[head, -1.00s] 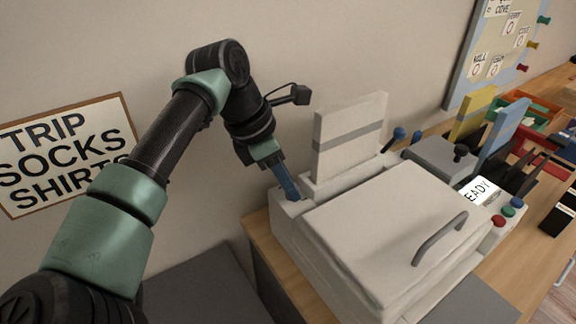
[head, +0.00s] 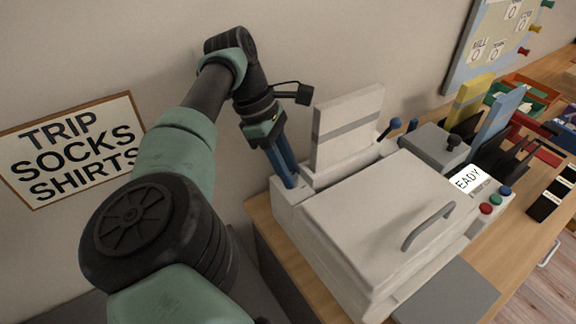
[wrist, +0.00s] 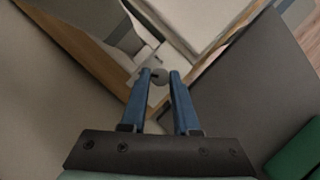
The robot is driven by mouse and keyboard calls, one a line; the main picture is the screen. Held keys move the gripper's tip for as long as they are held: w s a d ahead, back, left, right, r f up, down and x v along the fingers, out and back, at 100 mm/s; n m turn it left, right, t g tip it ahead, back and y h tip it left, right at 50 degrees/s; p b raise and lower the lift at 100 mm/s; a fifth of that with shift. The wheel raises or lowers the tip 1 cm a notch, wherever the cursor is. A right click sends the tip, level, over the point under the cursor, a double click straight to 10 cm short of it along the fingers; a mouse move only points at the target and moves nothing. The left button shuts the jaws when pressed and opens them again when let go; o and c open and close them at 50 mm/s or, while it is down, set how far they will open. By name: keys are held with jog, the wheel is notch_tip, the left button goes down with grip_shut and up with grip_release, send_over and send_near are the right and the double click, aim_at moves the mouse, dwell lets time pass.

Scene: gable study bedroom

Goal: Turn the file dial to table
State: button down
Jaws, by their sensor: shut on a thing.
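My gripper (head: 288,178) points down at the back left corner of a white printer-like machine (head: 385,190). In the wrist view its two blue fingers (wrist: 160,84) are shut on a small grey round knob (wrist: 159,77). The knob sits between the fingertips. I cannot read any label or pointer on it, so I cannot tell for sure that it is the file dial or which way it is set. In the head view the fingers hide the knob.
The machine has an upright white panel (head: 347,131), a lid with a grey handle (head: 428,226), a lit screen (head: 467,178) and coloured buttons (head: 486,209). Blue-tipped levers (head: 395,123) and a grey box with a black knob (head: 454,142) stand behind it. A wall sign (head: 72,148) hangs at left.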

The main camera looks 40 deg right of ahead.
dwell(0.3)
jog(key=c, duration=0.7)
grip_release()
jog(key=shift+r, duration=0.1)
jog(key=shift+o, duration=0.2)
jog(key=shift+n, duration=0.3)
